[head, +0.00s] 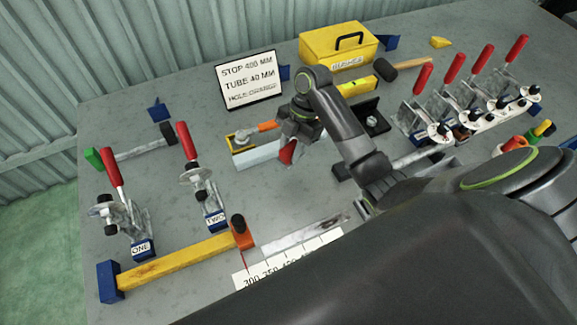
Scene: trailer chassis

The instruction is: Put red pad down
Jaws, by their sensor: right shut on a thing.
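The red pad (287,153) shows as a small red patch at the tip of my right gripper (292,140), near the middle of the head view. The gripper is shut on it and hides part of it. The pad appears over the table near a white and yellow block with an orange-handled tool (262,127) on it; I cannot tell the pad's height above the table. My left gripper is not in view.
Toggle clamps marked ONE (140,247) and TWO (215,219) stand at left. A yellow bar with an orange stop (185,260) and a scale lie in front. A sign (249,80), a yellow toolbox (338,46) and several red-handled clamps stand behind. The table's left middle has free room.

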